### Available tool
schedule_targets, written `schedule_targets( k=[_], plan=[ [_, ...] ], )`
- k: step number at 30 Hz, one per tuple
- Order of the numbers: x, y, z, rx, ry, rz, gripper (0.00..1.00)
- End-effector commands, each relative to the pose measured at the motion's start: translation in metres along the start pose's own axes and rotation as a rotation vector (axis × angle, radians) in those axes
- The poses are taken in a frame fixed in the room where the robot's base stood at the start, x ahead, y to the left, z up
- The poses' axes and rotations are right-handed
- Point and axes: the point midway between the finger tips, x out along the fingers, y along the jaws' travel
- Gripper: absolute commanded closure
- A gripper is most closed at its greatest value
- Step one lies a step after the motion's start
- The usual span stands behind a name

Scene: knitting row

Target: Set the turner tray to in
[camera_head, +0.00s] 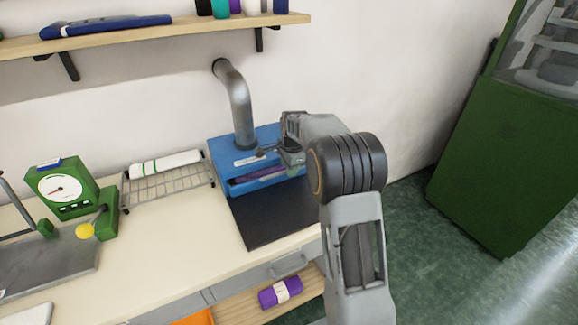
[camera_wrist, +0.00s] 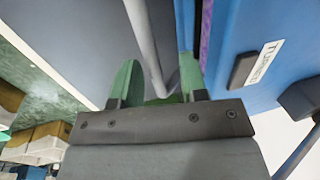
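The turner is a blue box (camera_head: 222,153) on the counter with a white label; its blue side and label also fill the right of the wrist view (camera_wrist: 262,62). A purple item (camera_head: 258,175) shows in its front slot. A flat dark panel (camera_head: 265,220) lies in front of the slot; I cannot tell whether it is the tray or a mat. My gripper (camera_head: 291,152) is at the turner's upper front right. In the wrist view its green fingers (camera_wrist: 158,80) stand apart, with a grey bar (camera_wrist: 146,35) running between them. A gap shows left of the bar.
A grey pipe (camera_head: 238,105) rises from the turner to the wall. A wire rack (camera_head: 168,187) with a white roll and a green dial device (camera_head: 68,190) stand left. A shelf (camera_head: 150,34) hangs above. A green cabinet (camera_head: 495,160) stands right, with open floor before it.

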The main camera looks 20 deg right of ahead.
Motion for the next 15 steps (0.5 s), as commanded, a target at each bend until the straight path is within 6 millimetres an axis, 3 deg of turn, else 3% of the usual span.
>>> schedule_targets(
  k=[5,15],
  plan=[
    [-0.012,0.0,0.0,0.0,0.001,-0.002,0.6],
    [-0.079,-0.001,0.0,-0.001,0.001,-0.004,0.6]
  ],
)
